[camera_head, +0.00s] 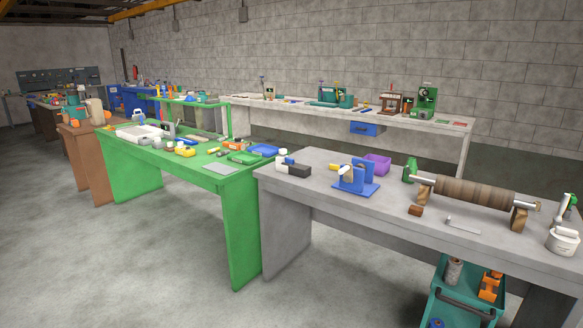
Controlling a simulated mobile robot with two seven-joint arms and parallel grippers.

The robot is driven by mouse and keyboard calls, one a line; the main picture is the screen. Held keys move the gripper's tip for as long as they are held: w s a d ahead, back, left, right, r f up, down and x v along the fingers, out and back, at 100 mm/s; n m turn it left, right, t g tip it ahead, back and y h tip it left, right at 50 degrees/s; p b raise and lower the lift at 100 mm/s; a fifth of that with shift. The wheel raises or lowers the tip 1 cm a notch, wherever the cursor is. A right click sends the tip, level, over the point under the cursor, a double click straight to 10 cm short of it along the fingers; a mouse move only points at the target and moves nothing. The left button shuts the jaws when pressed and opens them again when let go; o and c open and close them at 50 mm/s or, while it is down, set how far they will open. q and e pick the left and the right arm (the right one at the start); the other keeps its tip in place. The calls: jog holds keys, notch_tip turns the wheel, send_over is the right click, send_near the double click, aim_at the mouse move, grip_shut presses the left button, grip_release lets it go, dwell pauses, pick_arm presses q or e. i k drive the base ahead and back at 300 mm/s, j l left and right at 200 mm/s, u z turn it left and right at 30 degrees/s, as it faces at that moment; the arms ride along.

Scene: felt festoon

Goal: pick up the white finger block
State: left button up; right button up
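I cannot single out the white finger block with certainty. A small white-and-black block-shaped thing (293,168) lies at the left end of the grey table (330,196). Its details are too small to tell. Several other small white pieces lie on the green table (183,175) to the left, also too small to name. Neither of my grippers shows in the head view.
The grey table also bears a blue stand (356,183), a purple bin (377,163), a large brown roller (470,194) and a white container (563,240). A teal cart (456,303) stands under it. The floor (130,265) in front is clear.

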aim_at(301, 170)
jog(key=i+j+z, duration=0.15)
jog(key=i+z, duration=0.25)
jog(key=i+j+z, duration=0.2)
jog(key=z, duration=0.2)
jog(key=i+j+z, duration=0.15)
jog(key=i+j, duration=0.15)
jog(key=j, duration=0.15)
jog(key=i+j+z, duration=0.15)
jog(key=i+j, duration=0.15)
jog(key=j, duration=0.15)
jog(key=i+j, duration=0.2)
jog(key=j, duration=0.15)
jog(key=i+j, duration=0.45)
jog(key=j, duration=0.25)
jog(key=i+j, duration=0.2)
jog(key=j, duration=0.2)
jog(key=i+j+z, duration=0.1)
jog(key=j, duration=0.25)
jog(key=i+j, duration=0.55)
jog(key=j, duration=0.2)
jog(key=i+j, duration=0.2)
jog(key=j, duration=0.15)
